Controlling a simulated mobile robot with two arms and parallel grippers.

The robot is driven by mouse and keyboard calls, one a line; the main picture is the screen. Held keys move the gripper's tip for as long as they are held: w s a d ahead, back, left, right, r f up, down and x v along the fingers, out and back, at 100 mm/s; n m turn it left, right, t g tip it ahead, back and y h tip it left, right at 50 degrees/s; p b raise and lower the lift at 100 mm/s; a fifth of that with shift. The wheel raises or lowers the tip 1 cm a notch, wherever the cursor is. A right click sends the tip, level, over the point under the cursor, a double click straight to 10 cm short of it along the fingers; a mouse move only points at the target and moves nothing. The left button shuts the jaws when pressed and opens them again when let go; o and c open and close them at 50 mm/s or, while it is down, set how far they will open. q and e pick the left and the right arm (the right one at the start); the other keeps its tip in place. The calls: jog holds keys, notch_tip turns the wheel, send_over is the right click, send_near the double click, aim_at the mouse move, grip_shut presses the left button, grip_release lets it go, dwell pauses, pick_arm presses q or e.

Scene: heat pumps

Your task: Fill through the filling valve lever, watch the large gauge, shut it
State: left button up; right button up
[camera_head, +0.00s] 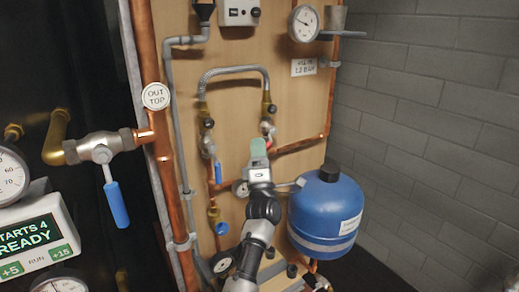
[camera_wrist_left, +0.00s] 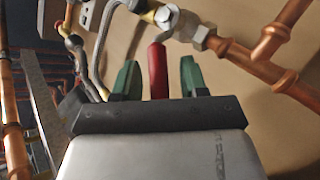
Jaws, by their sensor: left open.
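A red lever (camera_wrist_left: 158,72) hangs from a silver valve body (camera_wrist_left: 166,20) on a copper pipe in the left wrist view. A small red part of it (camera_head: 268,128) shows in the head view, mostly hidden by my gripper. My left gripper (camera_wrist_left: 160,80) is open, with a green finger on each side of the red lever and gaps between. It also shows in the head view (camera_head: 259,148), in front of the wood panel. The large round white gauge (camera_head: 304,23) is at the upper right of the panel; its reading is too small to tell. My right gripper is not in view.
A braided hose (camera_head: 235,70) arches above the valves. A blue tank (camera_head: 326,210) stands at right, close to my arm. A blue lever (camera_head: 116,204) and a READY display (camera_head: 30,235) are at left. A small label (camera_head: 304,67) sits under the gauge.

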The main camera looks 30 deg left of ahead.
pick_arm(q)
jog(key=b+v, duration=0.1)
jog(key=v, duration=0.9)
jog(key=shift+f, duration=0.25)
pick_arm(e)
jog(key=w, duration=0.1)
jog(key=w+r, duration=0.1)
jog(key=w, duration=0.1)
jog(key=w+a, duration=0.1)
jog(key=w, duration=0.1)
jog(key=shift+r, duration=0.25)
pick_arm(q)
jog(key=shift+s+d, duration=0.1)
jog(key=shift+d, duration=0.05)
dwell(5.8)
